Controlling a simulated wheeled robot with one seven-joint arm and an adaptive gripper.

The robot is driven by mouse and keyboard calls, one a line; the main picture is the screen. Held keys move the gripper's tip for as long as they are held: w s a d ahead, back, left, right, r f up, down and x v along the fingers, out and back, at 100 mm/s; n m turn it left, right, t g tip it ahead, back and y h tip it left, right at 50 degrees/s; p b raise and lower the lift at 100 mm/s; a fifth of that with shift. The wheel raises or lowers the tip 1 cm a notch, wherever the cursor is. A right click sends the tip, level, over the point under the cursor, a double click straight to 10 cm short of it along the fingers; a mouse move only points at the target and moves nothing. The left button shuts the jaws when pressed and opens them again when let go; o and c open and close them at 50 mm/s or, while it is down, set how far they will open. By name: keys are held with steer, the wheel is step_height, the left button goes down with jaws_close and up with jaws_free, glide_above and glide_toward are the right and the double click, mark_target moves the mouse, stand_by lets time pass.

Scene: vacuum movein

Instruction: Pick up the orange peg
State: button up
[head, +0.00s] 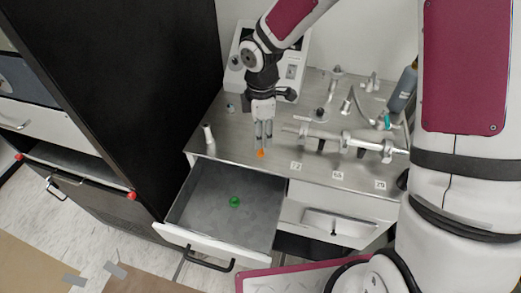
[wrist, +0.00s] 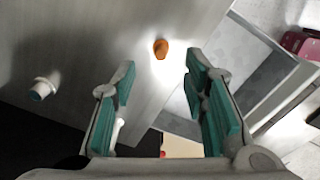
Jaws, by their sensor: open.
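The orange peg (head: 261,153) stands on the metal bench top near its front edge, above the open drawer. In the wrist view the orange peg (wrist: 161,48) shows ahead of the fingertips, in line with the gap between them. My gripper (head: 263,140) points down over the bench right at the peg in the head view. In the wrist view my gripper (wrist: 159,80) has its teal finger pads spread apart with nothing between them.
An open drawer (head: 190,207) below the bench holds a green object (head: 234,201). A white bottle-like piece (head: 208,134) stands left of my gripper. A metal tube assembly (head: 345,142) lies to the right. A tall black cabinet (head: 130,90) rises at left.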

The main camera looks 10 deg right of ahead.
mark_target(261, 151)
steer(key=shift+f+p, duration=0.45)
steer(key=shift+f, duration=2.75)
jaws_close()
